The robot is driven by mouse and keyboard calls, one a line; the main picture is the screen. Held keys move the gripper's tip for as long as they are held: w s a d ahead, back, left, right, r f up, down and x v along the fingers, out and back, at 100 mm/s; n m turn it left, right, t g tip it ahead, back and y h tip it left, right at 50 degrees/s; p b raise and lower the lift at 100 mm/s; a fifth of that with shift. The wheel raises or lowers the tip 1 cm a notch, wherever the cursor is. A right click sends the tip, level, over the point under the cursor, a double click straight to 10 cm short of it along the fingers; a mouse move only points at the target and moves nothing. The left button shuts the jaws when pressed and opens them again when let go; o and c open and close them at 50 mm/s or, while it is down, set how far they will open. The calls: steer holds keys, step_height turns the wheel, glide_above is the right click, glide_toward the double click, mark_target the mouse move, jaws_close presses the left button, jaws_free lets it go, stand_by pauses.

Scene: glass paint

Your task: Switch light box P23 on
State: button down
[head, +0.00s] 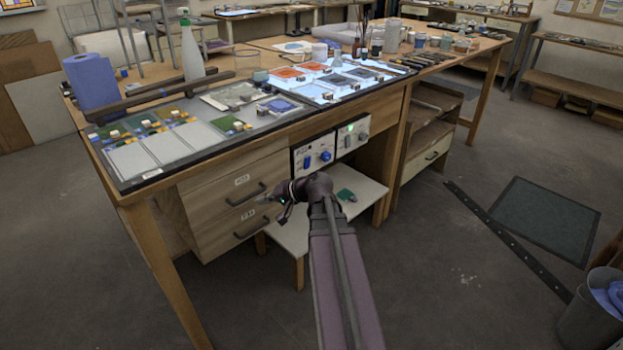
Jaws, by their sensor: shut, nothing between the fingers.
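Two control boxes sit under the worktop's front edge. The left box (313,153) has blue knobs and a label too small to read surely; I see no lit lamp on it. The right box (352,135) shows a green light and a blue knob. Above, the left part of the glass-topped light table (128,162) is dark, and the right part (318,92) glows white. My gripper (267,199) is shut and empty, pointing left in front of the drawers, below and left of the left box. It appears apart from the box.
Wooden drawers (236,187) with dark handles are left of the boxes. Glass pieces and jars crowd the worktop. The floor at right holds a dark mat (543,219) and a bin (590,318).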

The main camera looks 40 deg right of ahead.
steer(key=s+d+f+m+t+h+b, duration=0.25)
steer(key=d+m+t+b, duration=0.45)
steer(key=d, duration=0.7)
steer(key=m+t+h+b, duration=0.2)
steer(key=t+h+b, duration=0.1)
steer(key=b, duration=0.4)
glide_toward(308, 160)
steer(key=s, duration=0.6)
steer(key=shift+s+d+f, duration=0.15)
steer(key=shift+d+f, duration=0.25)
steer(key=shift+d, duration=0.05)
steer(key=w+p, duration=0.1)
steer(key=w, duration=0.3)
steer(key=w+r, duration=0.1)
steer(key=w, duration=0.4)
steer(key=w+a+r+p, duration=0.1)
steer(key=w, duration=0.4)
steer(key=shift+a+r+p, duration=0.1)
steer(key=shift+p, duration=0.25)
